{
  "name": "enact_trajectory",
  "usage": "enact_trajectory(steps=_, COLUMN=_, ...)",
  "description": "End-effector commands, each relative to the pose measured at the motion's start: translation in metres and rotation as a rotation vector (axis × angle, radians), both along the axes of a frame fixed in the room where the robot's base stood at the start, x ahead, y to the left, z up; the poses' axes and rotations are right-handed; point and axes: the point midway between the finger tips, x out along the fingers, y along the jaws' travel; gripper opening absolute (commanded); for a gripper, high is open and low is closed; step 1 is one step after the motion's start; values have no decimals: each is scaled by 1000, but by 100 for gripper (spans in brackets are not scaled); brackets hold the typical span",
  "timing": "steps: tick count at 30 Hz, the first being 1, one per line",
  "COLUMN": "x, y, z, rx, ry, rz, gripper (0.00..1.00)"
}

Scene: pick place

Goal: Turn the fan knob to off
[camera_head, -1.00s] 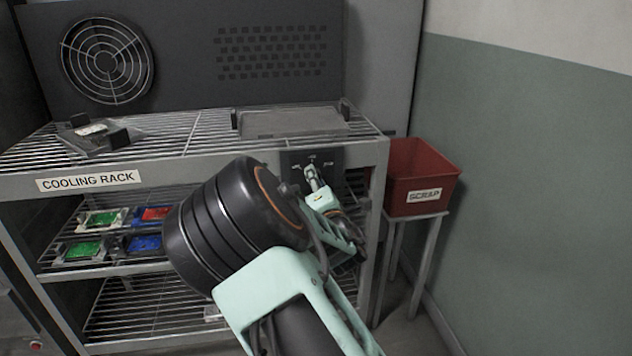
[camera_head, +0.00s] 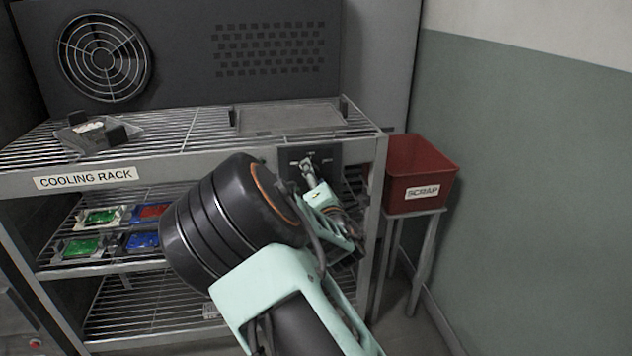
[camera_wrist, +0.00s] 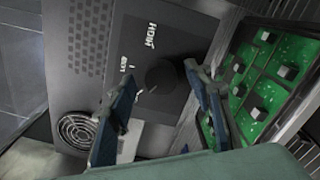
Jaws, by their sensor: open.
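The fan knob (camera_wrist: 166,76) is a dark round knob on a dark control panel (camera_wrist: 148,50), with white HIGH and LOW marks beside it in the wrist view. The panel also shows on the front edge of the cooling rack in the head view (camera_head: 328,154), where my gripper hides the knob. My gripper (camera_wrist: 158,82) is open, with one blue-grey finger on either side of the knob in the wrist view. I cannot tell whether either finger touches it. The knob's pointer direction is not clear. In the head view my gripper (camera_head: 307,168) reaches the panel.
The cooling rack (camera_head: 150,168) has wire shelves with green, blue and red boards in trays. A round fan grille (camera_head: 104,57) is on the wall unit behind. A red scrap bin (camera_head: 418,172) stands to the right. In the wrist view a green board (camera_wrist: 265,80) lies close beside the right finger.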

Motion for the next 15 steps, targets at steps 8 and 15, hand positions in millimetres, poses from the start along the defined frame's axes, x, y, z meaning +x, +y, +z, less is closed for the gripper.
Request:
enact_trajectory(steps=8, x=-32, y=-9, z=0, rx=2, ry=1, rz=-1, gripper=47)
enact_trajectory(steps=15, x=-77, y=-22, z=0, rx=2, ry=1, rz=0, gripper=47)
